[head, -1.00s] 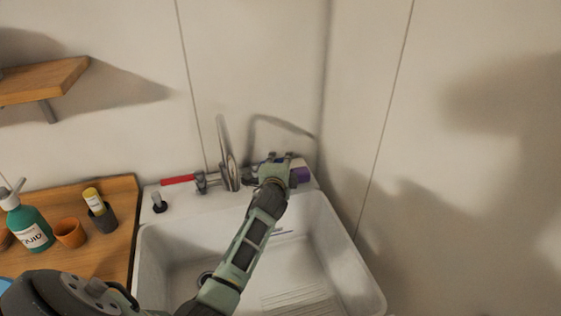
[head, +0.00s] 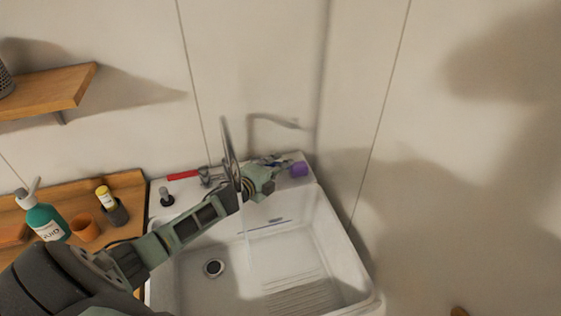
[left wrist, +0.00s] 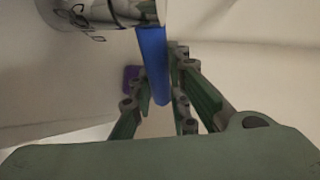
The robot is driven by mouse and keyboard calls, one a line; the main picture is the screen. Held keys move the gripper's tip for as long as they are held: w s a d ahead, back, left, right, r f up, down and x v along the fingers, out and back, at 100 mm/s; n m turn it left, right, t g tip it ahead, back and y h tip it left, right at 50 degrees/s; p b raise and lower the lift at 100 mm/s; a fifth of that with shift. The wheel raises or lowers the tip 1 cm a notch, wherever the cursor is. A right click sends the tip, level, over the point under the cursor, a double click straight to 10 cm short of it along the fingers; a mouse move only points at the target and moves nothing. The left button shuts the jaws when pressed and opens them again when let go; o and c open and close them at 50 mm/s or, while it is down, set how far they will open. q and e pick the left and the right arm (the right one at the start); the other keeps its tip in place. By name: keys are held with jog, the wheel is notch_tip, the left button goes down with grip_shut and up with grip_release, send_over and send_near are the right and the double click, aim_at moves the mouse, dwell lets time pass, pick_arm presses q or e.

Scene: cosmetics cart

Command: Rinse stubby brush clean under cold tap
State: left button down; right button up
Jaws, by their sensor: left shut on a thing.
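My left gripper (head: 268,175) is behind the tap spout (head: 230,150) at the sink's back ledge. In the left wrist view its fingers (left wrist: 160,95) are shut on a blue bar, the cold tap handle (left wrist: 152,50). The red tap handle (head: 183,175) is left of the spout. A faint pale vertical streak (head: 244,235), apparently water, drops from the spout into the white sink (head: 350,270). A small brown tip (head: 459,312) shows at the bottom right edge; I cannot tell whether it is the stubby brush. My right gripper is not in view.
A purple object (head: 299,169) stands on the ledge right of the gripper. A dark stopper-like object (head: 166,197) is on the left ledge. A green bottle (head: 42,217), orange cup (head: 86,228) and dark cup (head: 115,212) stand on the wooden counter. The sink's right part is clear.

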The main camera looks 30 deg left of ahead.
pick_arm(q)
jog(key=shift+s, duration=0.1)
dwell(0.4)
jog(key=c, duration=1.7)
grip_release()
jog(key=shift+o, duration=0.2)
jog(key=v, duration=1.2)
jog(key=shift+a, duration=0.2)
jog(key=shift+f+h, duration=0.1)
jog(key=shift+h, duration=0.2)
